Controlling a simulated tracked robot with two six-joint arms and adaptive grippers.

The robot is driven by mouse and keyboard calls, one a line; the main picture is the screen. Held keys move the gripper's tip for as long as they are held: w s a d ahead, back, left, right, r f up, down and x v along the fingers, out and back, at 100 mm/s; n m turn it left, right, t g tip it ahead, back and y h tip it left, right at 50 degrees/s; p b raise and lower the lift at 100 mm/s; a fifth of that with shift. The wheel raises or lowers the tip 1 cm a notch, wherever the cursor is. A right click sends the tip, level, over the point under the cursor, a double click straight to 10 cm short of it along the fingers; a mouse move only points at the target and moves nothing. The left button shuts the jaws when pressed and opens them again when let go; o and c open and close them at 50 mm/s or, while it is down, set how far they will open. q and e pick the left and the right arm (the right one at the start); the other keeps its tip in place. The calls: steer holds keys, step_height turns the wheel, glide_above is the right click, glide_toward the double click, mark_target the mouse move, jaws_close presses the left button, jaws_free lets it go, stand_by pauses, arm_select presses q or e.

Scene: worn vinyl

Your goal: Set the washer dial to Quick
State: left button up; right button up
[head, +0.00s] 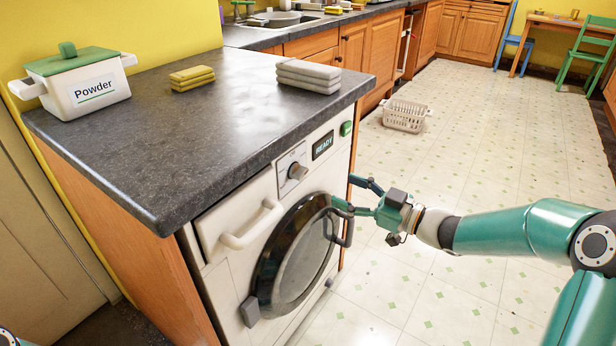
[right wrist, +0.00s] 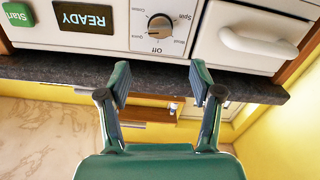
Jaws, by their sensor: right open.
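The washer dial (head: 297,171) is a round grey knob on the white washer's front panel, left of the READY display. In the right wrist view the dial (right wrist: 160,26) appears inverted, with Off, Quick, Spin and other labels around it; its exact pointer setting is too small to tell. My right gripper (head: 343,192) is open and empty in front of the washer, to the right of the dial and apart from it. In the wrist view the fingertips (right wrist: 160,80) stand apart, with the dial beyond the gap between them. My left gripper is out of view.
The round washer door (head: 300,258) has a dark handle close to my right gripper. A drawer handle (head: 251,226) is left of the dial. The green Start button (head: 346,128) is right of the display. The countertop (head: 200,130) overhangs above. Floor to the right is mostly clear.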

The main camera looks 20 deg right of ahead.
mark_target(304, 174)
steer(key=b+x, duration=0.1)
steer(key=x, duration=1)
steer(key=shift+w+a, duration=0.1)
steer(key=shift+a, duration=0.05)
steer(key=shift+c, duration=0.3)
